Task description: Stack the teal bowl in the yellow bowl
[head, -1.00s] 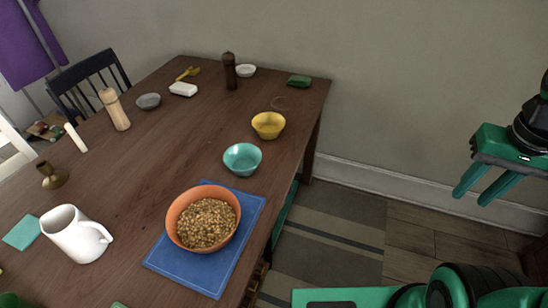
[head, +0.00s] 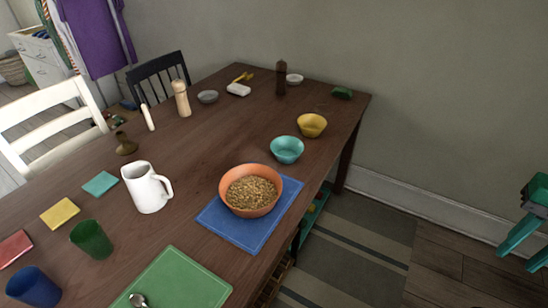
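The teal bowl (head: 287,149) stands upright and empty on the wooden table, near its right edge. The yellow bowl (head: 312,125) stands just behind it and slightly to the right, also upright and empty. The two bowls are separate. My gripper (head: 526,243) is at the far right edge of the view, partly cut off. Its two teal fingers point down and are spread apart, with nothing between them. It is off the table, well to the right of both bowls.
An orange bowl of grain (head: 251,190) on a blue mat (head: 225,226) stands in front of the teal bowl. A white pitcher (head: 146,188), green cup (head: 92,240) and blue cup (head: 33,287) stand left. A dark mill (head: 281,78) stands behind. Floor right of the table is clear.

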